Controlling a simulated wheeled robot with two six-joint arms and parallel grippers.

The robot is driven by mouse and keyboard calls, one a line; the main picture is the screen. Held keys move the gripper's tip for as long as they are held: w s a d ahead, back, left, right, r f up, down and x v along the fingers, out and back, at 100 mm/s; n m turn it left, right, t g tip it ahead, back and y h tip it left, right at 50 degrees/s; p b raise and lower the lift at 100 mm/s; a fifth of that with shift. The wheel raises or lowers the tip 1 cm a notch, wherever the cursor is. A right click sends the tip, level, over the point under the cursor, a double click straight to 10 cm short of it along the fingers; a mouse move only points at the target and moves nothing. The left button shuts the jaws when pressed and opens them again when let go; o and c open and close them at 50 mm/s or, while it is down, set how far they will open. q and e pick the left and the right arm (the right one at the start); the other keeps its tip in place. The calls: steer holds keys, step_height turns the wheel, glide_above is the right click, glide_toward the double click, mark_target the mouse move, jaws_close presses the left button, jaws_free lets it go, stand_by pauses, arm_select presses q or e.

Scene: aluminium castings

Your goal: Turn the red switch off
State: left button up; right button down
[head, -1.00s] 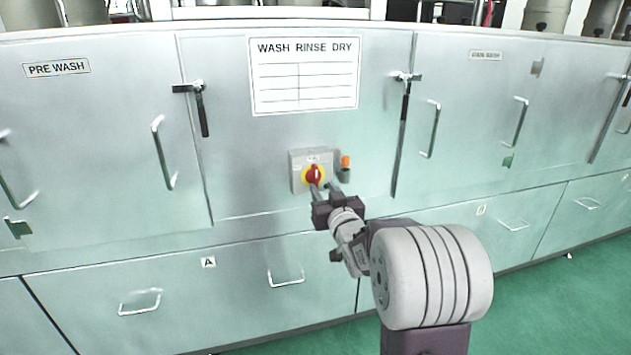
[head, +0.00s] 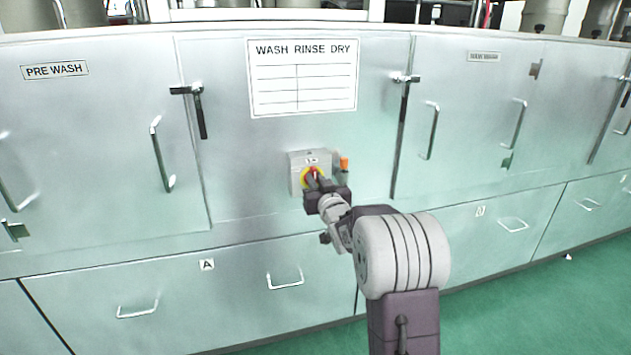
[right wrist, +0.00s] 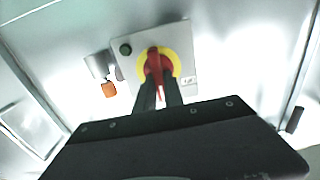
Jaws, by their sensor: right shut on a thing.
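The red switch (head: 313,171) is a rotary knob on a yellow disc, set on a grey box (head: 297,160) on the metal front below the wash-rinse-dry sign. In the right wrist view the red knob (right wrist: 154,62) shows with the yellow disc (right wrist: 173,60) around it. My right gripper (head: 315,180) is at the switch, its fingers covering the lower part of the disc. In the right wrist view the two dark fingers (right wrist: 159,92) are shut on the lower end of the knob. The left gripper is not in view.
An orange-topped fitting (head: 344,164) sits just right of the box. Door handles (head: 161,155) and black latches (head: 201,110) stick out on both sides. The sign (head: 303,77) is above. Drawers with handles (head: 285,277) lie below. Green floor (head: 520,300) is clear at the right.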

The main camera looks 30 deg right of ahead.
steer(key=shift+w+a+f+n+b, duration=0.1)
steer(key=shift+a+f+n+b, duration=0.1)
steer(key=shift+n+b, duration=2.55)
steer(key=shift+a+f+n+b, duration=0.2)
steer(key=shift+n+b, duration=2.2)
steer(key=shift+n, duration=0.8)
steer(key=shift+w+a+f+n+b, duration=0.1)
steer(key=shift+a+f+n+b, duration=0.1)
steer(key=shift+n+b, duration=2.55)
steer(key=shift+n, duration=0.4)
steer(key=c, duration=1.4)
jaws_free()
steer(key=shift+c, duration=0.2)
